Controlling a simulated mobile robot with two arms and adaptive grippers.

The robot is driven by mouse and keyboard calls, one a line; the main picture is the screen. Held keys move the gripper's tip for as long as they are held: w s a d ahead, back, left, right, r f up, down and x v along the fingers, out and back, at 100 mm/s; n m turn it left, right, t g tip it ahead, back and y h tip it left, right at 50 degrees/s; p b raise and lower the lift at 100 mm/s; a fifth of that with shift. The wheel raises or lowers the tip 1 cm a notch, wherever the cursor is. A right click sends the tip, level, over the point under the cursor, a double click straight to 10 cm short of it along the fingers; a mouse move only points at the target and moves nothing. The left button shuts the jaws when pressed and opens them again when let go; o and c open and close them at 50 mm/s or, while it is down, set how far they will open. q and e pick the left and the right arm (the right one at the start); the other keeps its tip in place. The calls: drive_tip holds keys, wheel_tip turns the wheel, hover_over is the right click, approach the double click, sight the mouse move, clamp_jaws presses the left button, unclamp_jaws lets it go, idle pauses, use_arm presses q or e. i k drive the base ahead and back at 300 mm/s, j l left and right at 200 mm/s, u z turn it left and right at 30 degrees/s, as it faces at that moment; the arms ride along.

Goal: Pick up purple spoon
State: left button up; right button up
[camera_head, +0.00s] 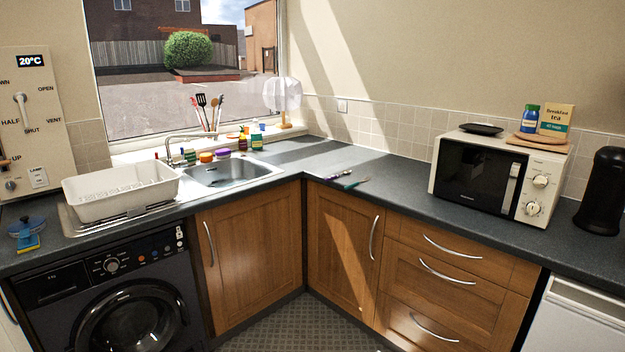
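A small slim utensil with a purple part (338,175), which looks like the purple spoon, lies on the dark worktop (400,192) near the inner corner, to the right of the sink. It is too small to make out its shape clearly. A teal-handled utensil (355,184) lies just in front of it and to the right. Neither of my grippers is in view, and nothing is seen touching the spoon.
A white microwave (475,180) stands to the right, with a black cylindrical appliance (601,190) at the far right. The sink (225,172) and a white dish rack (120,192) are on the left. The worktop around the utensils is mostly clear. Wooden cupboards (340,235) are below.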

sight(333, 177)
drive_tip(key=i+j, duration=0.2)
drive_tip(key=j, duration=0.2)
drive_tip(key=i+j, duration=0.25)
drive_tip(key=j, duration=0.15)
drive_tip(key=i+j, duration=0.2)
drive_tip(key=j, duration=0.25)
drive_tip(key=i+j, duration=0.2)
drive_tip(key=j, duration=0.2)
drive_tip(key=i+j, duration=0.2)
drive_tip(key=j, duration=0.2)
drive_tip(key=i+j, duration=0.25)
drive_tip(key=j, duration=0.15)
drive_tip(key=i+l, duration=0.1)
drive_tip(key=l, duration=0.2)
drive_tip(key=i+l, duration=0.1)
drive_tip(key=l, duration=0.2)
drive_tip(key=i+l+u, duration=0.1)
drive_tip(key=l, duration=0.2)
